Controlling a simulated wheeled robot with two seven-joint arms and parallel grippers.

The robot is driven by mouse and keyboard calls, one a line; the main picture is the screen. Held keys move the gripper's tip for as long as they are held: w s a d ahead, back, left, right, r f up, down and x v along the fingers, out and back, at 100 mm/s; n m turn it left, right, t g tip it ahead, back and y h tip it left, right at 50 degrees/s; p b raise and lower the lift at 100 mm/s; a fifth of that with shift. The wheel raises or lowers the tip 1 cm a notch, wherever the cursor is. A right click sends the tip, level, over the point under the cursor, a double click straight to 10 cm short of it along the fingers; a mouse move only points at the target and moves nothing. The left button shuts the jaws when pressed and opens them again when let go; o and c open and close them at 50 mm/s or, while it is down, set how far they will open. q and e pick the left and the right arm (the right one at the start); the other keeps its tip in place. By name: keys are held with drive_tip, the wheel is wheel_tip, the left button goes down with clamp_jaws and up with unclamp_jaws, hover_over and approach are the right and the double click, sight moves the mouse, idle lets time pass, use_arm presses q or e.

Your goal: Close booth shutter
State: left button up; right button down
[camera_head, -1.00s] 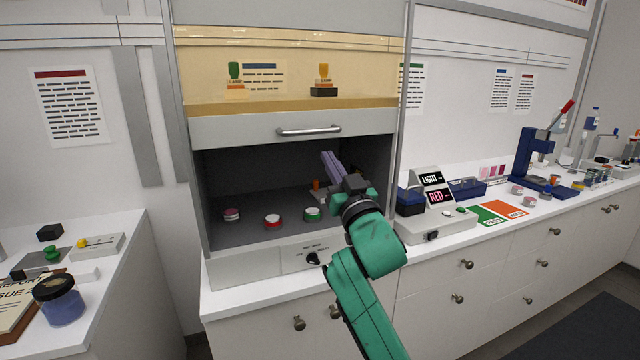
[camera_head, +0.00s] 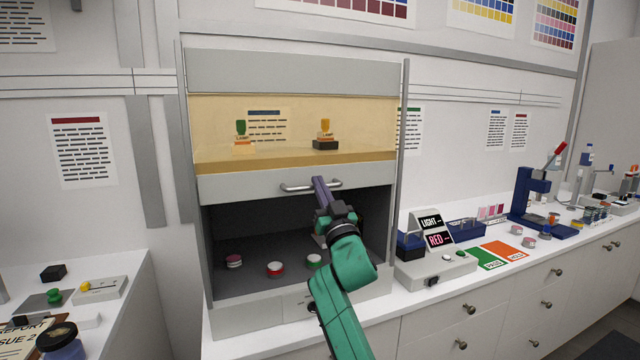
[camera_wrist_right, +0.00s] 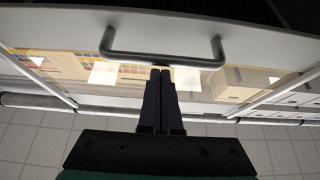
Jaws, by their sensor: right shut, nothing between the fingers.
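The booth shutter (camera_head: 240,182) is a sash with an amber window and a grey lower rail carrying a bar handle (camera_head: 294,188). It is raised, leaving the dark booth opening (camera_head: 255,231) below it uncovered. My right gripper (camera_head: 318,181) points up at the right part of the handle in the head view. In the right wrist view, the shut, empty fingers (camera_wrist_right: 160,73) reach the middle of the handle bar (camera_wrist_right: 135,57), seen from below. I cannot tell whether they touch it. My left gripper is not in view.
A light box with signs (camera_head: 437,266) stands on the counter right of the booth. Two stamp-like objects show behind the amber window, one of them dark-based (camera_head: 326,142).

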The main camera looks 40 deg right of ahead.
drive_tip(key=shift+w+d+f, duration=0.1)
drive_tip(key=shift+f, duration=0.1)
wheel_tip(320, 180, down, 28)
drive_tip(key=b, duration=2)
drive_tip(key=shift+r, duration=0.25)
